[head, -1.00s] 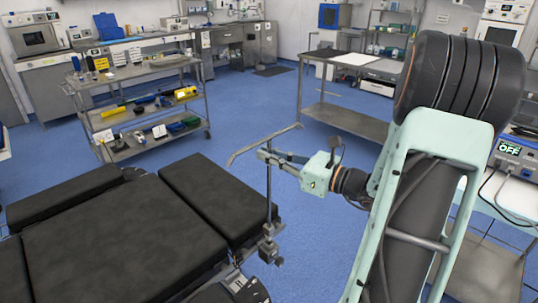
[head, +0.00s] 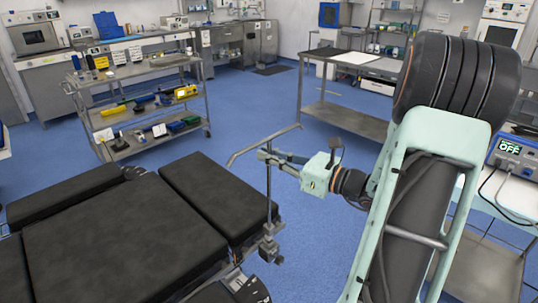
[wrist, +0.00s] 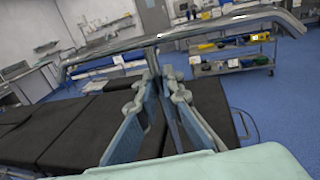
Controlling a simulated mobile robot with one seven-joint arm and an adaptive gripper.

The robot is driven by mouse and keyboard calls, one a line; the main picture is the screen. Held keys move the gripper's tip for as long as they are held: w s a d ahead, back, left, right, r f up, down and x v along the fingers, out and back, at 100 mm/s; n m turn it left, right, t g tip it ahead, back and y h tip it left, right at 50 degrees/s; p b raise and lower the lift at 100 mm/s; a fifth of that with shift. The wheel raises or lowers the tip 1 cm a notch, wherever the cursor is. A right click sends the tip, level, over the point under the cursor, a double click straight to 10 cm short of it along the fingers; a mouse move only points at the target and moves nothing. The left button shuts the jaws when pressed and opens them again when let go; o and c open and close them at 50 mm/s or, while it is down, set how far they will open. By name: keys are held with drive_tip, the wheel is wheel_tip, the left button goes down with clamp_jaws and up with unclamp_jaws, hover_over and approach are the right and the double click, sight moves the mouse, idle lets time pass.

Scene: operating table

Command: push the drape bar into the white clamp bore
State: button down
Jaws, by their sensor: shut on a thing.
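The drape bar (head: 268,195) is a grey metal post with a long bent crossbar (head: 262,146) on top. It stands about upright beside the table's right edge. My gripper (head: 268,157) is shut on the post just below the crossbar. In the wrist view, both fingers (wrist: 158,88) close on the post under the crossbar (wrist: 190,32). The clamp (head: 268,248) sits on the table's side rail and looks grey here. The post's lower end meets the top of the clamp in the head view. I cannot tell how deep it sits; the bore is hidden.
The black padded operating table (head: 120,240) fills the lower left. A steel trolley (head: 140,112) with coloured tools stands behind it. A steel side table (head: 345,120) is at the back right. Blue floor lies open between them.

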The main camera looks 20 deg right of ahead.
drive_tip(key=shift+f+b, duration=0.5)
drive_tip(key=shift+f, duration=0.7)
drive_tip(key=c, duration=2)
unclamp_jaws()
drive_tip(key=v, duration=1.2)
drive_tip(key=shift+s, duration=0.1)
